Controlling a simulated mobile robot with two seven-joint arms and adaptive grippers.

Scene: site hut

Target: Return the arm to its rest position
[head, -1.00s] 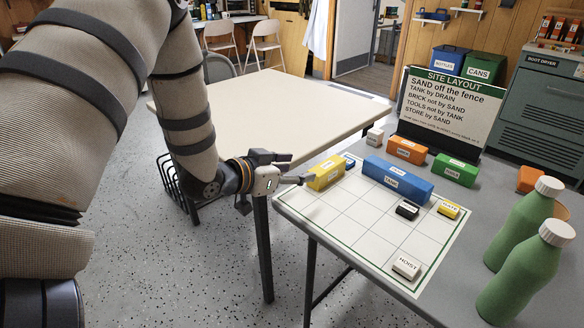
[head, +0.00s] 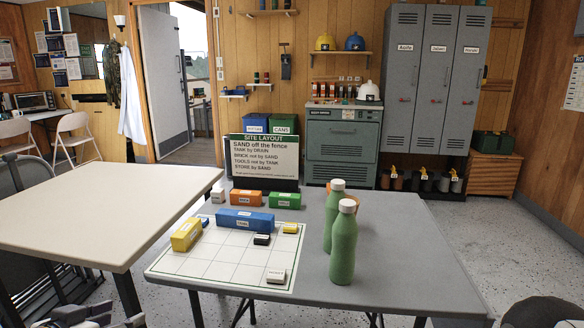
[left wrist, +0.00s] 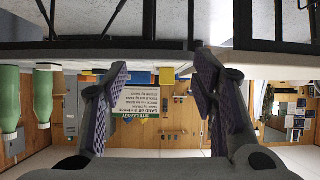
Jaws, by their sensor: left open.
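My left gripper (head: 104,316) shows only in part at the bottom left edge of the head view, low beside the cream table (head: 100,205). In the left wrist view, which looks upside down, its two fingers (left wrist: 160,78) are spread apart with nothing between them. It is away from the gridded board (head: 215,262) and holds no block. The long blue TANK block (head: 245,220), a yellow block (head: 186,235), a black block (head: 262,239) and a white block (head: 276,276) rest on the board. My right gripper is not visible.
The grey table (head: 390,265) carries the board, two green bottles (head: 342,245) and the SITE LAYOUT sign (head: 264,158). An orange block (head: 247,198) and a green block (head: 285,201) lie before the sign. Lockers (head: 435,85) stand behind. The cream table is bare.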

